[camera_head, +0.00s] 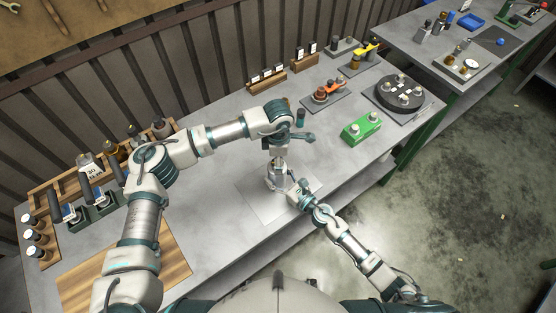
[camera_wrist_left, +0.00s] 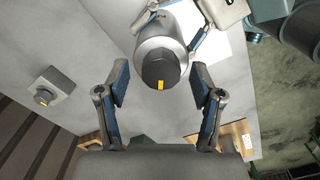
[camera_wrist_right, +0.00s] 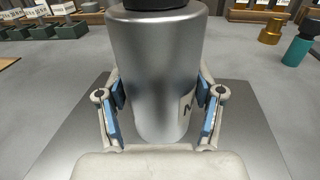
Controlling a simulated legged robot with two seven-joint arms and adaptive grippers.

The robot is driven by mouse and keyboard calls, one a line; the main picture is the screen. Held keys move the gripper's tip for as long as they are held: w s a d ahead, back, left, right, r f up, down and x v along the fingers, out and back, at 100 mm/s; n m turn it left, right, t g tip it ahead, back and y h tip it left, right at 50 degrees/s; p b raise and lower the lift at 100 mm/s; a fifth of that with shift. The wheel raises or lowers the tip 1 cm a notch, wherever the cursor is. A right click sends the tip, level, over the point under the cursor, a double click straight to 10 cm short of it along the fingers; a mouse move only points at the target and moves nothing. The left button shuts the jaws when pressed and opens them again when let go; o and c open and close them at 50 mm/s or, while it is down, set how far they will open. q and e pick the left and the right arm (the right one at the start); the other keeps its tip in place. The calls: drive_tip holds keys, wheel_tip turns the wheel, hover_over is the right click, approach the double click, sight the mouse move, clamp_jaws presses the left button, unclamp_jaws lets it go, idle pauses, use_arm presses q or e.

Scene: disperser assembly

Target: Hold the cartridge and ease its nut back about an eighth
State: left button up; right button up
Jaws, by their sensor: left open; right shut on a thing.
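The cartridge (camera_head: 277,174) is a silver cylinder standing upright on a pale plate (camera_head: 262,206) at the front of the bench. In the right wrist view the cartridge (camera_wrist_right: 152,75) fills the middle, with part of a label at its right edge. Its dark nut (camera_wrist_left: 160,72) has a yellow mark on the rim and shows from above in the left wrist view. My right gripper (camera_wrist_right: 161,97) is shut on the cartridge body, one finger on each side. My left gripper (camera_wrist_left: 160,85) points down over the nut, open, with clear gaps between both fingers and the nut.
A green block (camera_head: 361,127), an orange tool (camera_head: 328,90) and a round dark fixture (camera_head: 402,93) stand to the right. A wooden board (camera_head: 125,270) and racks of bottles and handles lie to the left. A small teal-based cylinder (camera_head: 300,118) stands behind my left wrist.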

use_arm(q)
drive_tip(key=shift+f, duration=0.45)
drive_tip(key=c, duration=1.2)
drive_tip(key=shift+o, duration=0.2)
drive_tip(key=shift+n, duration=0.3)
drive_tip(key=n, duration=0.4)
drive_tip(key=shift+n, duration=2.3)
drive_tip(key=shift+d, duration=0.1)
